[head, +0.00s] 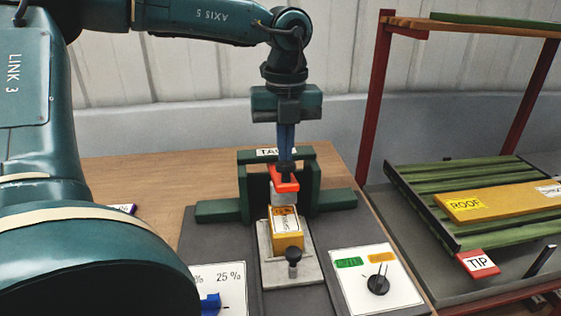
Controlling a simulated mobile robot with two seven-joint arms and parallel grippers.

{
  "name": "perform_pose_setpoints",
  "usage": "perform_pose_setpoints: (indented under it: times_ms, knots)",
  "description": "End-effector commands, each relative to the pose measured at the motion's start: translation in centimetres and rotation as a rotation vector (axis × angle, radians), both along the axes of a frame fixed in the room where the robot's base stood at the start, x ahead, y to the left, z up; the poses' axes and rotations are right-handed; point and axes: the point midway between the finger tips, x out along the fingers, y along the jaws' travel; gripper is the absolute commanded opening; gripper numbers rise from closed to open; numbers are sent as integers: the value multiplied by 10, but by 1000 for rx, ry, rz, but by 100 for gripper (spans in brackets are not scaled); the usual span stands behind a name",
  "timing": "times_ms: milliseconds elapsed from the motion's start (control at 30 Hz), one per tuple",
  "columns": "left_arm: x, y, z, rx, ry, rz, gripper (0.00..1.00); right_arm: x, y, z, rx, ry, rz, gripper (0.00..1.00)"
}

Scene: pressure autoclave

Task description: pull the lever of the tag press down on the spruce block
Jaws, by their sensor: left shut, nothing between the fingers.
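The tag press (248,187) is a dark green frame with a "TAG" label on top, standing on the table. Its red lever (286,186) is at the middle of the frame, with a grey part just below it. The spruce block (288,242) is yellow-brown with a white label on it and sits in a pale holder under and in front of the press head. My left gripper (285,166) points down with its blue fingers shut and empty, their tips at the red lever. I cannot tell whether they touch it. My right gripper is not in view.
A white panel with a black dial (378,284) stands right of the holder. A panel reading 25 % with a blue switch (210,304) is at left. A black knob (293,256) stands before the block. A red rack with green slats (440,176) and a yellow board (510,201) is at right.

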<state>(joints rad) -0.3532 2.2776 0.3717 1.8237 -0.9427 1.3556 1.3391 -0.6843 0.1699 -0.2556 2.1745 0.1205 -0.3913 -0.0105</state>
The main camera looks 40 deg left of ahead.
Motion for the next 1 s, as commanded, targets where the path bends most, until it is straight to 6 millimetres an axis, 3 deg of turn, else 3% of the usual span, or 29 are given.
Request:
perform_pose_setpoints:
  times_ms: [533, 1000]
  knots:
    - [0, 0, 46, -1, -1, 1, 0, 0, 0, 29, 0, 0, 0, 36]
    - [0, 0, 50, 0, 0, 0, 0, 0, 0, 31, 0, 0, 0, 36]
